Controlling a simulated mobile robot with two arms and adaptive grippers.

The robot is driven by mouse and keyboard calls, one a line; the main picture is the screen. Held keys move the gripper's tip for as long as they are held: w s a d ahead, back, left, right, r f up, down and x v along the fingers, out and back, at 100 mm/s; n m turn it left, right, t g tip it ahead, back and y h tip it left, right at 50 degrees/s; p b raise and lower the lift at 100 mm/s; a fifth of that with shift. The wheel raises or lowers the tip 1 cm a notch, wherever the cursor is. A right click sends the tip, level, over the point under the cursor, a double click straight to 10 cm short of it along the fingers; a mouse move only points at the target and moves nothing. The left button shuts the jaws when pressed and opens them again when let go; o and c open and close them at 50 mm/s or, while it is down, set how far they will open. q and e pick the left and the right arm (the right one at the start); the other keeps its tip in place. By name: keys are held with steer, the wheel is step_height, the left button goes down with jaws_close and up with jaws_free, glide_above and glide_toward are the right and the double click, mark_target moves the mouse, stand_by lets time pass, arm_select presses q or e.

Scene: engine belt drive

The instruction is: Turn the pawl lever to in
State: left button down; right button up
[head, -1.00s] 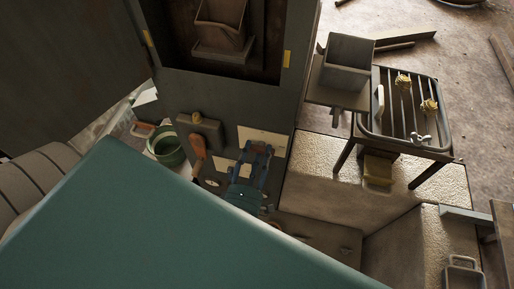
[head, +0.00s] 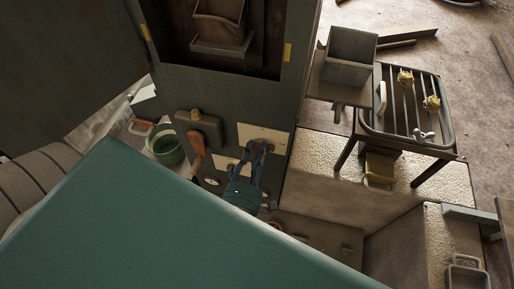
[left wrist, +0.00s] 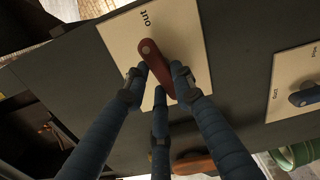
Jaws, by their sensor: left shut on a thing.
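The pawl lever (left wrist: 158,62) is a red-brown bar on a round pivot, mounted on a pale plate (left wrist: 120,37) in the left wrist view. The word "out" is printed near its pivot end; no "in" label shows. The bar points down in that view, away from "out". My left gripper (left wrist: 160,85) has its blue fingers shut around the lever, one on each side and a third below. In the head view my left gripper (head: 259,150) is at the pale plate (head: 256,131) on the dark cabinet front; the lever is hidden there. My right gripper is not in view.
A second pale plate with a dark knob (left wrist: 305,95) is beside the lever plate. An orange-brown handle (head: 197,148) stands left of my gripper. A green bucket (head: 166,149) is further left. A metal rack (head: 408,110) stands at the right.

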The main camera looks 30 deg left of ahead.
arm_select(q)
steer(key=n+b, duration=0.1)
steer(key=n, duration=0.1)
steer(key=n+b, duration=0.1)
steer(key=shift+a+f+n+b, duration=0.1)
steer(key=shift+f+n+b, duration=0.2)
steer(key=shift+f+n, duration=0.1)
steer(key=n+b, duration=0.2)
steer(key=n, duration=0.1)
steer(key=shift+s+f+n+b, duration=0.1)
steer(key=shift+n+b, duration=0.2)
steer(key=shift+b, duration=0.1)
steer(key=shift+f+n+b, duration=0.1)
steer(key=shift+n+b, duration=3.05)
steer(key=shift+n, duration=0.85)
